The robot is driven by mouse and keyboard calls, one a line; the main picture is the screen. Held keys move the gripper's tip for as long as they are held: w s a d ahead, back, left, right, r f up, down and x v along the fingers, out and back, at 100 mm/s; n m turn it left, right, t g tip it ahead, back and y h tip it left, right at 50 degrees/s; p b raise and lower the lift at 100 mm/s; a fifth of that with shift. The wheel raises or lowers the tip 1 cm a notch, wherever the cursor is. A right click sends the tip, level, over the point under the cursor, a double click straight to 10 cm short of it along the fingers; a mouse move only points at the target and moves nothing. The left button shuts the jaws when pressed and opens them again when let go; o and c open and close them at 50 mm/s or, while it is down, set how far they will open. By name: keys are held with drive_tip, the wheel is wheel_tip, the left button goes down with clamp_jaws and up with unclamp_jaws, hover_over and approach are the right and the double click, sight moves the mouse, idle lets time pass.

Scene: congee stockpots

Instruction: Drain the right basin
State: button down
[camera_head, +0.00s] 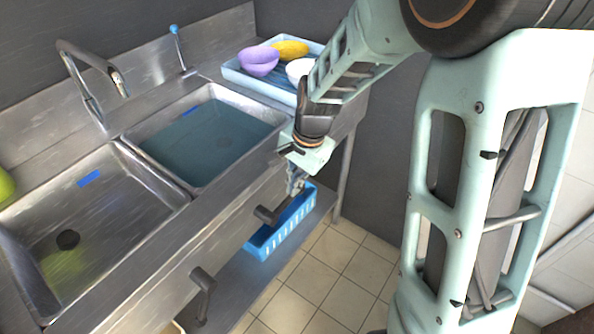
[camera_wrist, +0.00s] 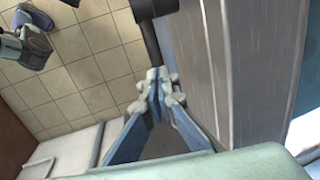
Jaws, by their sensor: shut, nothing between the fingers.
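The right basin (camera_head: 172,183) of the steel sink holds bluish water, with a blue mark on its inner wall. A dark lever handle (camera_head: 270,214) sticks out from the sink front below this basin. My gripper (camera_head: 294,190) is in front of the sink beside that lever, pointing down, with its fingers shut and empty. In the wrist view the shut fingertips (camera_wrist: 158,78) are close to the end of a dark lever (camera_wrist: 148,38); I cannot tell whether they touch.
The left basin (camera_head: 110,215) is empty, with a dark drain hole, and a second lever (camera_head: 203,290) is below it. A faucet (camera_head: 90,80) stands behind. A blue tray (camera_head: 235,77) with bowls is at the back right. A blue basket (camera_head: 262,243) sits on the lower shelf.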

drive_tip(key=shift+f, duration=0.5)
drive_tip(key=shift+w, duration=0.1)
drive_tip(key=shift+f, duration=0.25)
